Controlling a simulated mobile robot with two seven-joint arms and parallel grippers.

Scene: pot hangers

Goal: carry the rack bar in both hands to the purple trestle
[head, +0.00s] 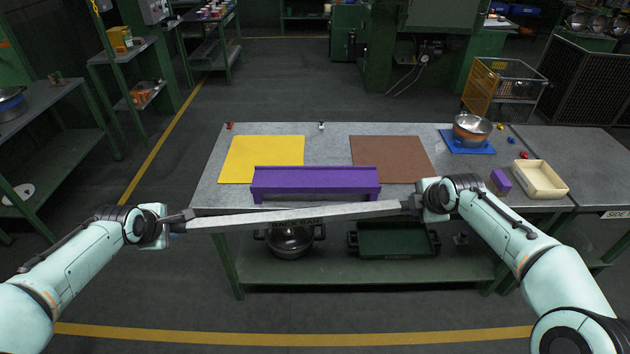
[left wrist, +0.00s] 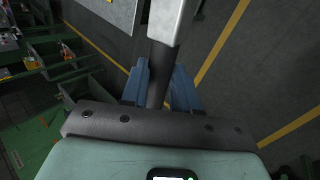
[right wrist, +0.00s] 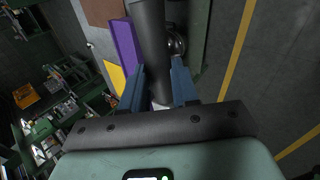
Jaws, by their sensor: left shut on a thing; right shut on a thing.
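The rack bar (head: 295,215) is a long pale grey bar with dark ends, held in the air in front of the table's near edge. Its right end is a little higher than its left in the head view. My left gripper (head: 182,217) is shut on its left dark end, which also shows in the left wrist view (left wrist: 158,75). My right gripper (head: 412,206) is shut on its right dark end, also seen in the right wrist view (right wrist: 150,55). The purple trestle (head: 315,182) stands on the table near its front edge, just beyond the bar, and nothing rests on it.
The grey table (head: 325,150) also holds a yellow mat (head: 262,155), a brown mat (head: 392,160), a steel pot (head: 472,128) on a blue mat, a small purple block (head: 501,180) and a cream tray (head: 540,178). A dark pot (head: 290,241) and green tray (head: 393,241) are on the shelf below.

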